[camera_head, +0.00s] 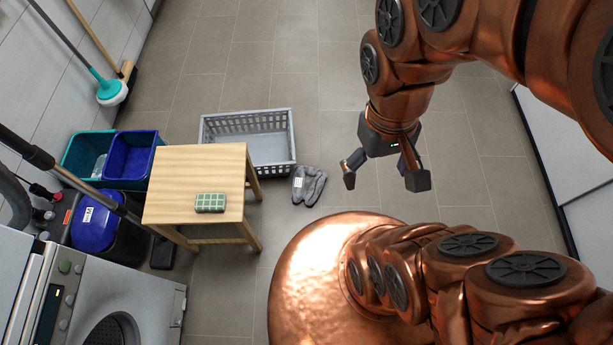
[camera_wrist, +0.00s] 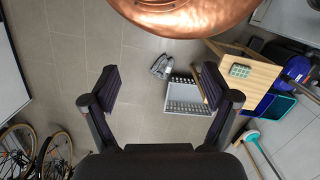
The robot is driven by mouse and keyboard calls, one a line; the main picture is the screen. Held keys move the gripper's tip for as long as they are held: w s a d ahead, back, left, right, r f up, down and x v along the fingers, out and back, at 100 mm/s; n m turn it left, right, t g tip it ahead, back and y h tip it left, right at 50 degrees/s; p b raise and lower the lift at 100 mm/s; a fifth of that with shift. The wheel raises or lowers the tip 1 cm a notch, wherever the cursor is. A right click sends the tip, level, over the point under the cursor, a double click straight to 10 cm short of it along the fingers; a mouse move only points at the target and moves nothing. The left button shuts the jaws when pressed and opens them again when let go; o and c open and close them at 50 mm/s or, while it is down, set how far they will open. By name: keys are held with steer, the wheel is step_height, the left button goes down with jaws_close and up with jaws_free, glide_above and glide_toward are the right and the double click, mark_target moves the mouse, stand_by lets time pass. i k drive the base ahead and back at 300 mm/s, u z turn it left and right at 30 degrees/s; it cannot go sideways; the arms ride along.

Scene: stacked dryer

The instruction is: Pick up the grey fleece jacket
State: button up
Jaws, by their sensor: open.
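The grey fleece jacket (camera_head: 309,185) lies bunched on the tiled floor, just in front of the grey basket and right of the wooden stool. It also shows small in the wrist view (camera_wrist: 162,66), beyond the space between the fingers. My gripper (camera_head: 382,180) is open and empty, with its two dark fingers spread wide. In the head view it hangs to the right of the jacket, apart from it. In the wrist view my gripper (camera_wrist: 160,88) points down at the floor, well above the jacket.
An empty grey laundry basket (camera_head: 292,150) stands beside the jacket. A wooden stool (camera_head: 180,170) bears a green checked item (camera_head: 210,203). Blue bins (camera_head: 128,163), a vacuum cleaner (camera_head: 95,222) and a washing machine (camera_head: 130,300) stand left. Bicycles (camera_wrist: 55,150) show in the wrist view. Floor behind is clear.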

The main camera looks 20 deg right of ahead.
mark_target(308, 182)
steer(key=u, duration=3.2)
steer(key=k, duration=1.35)
steer(key=z, duration=0.2)
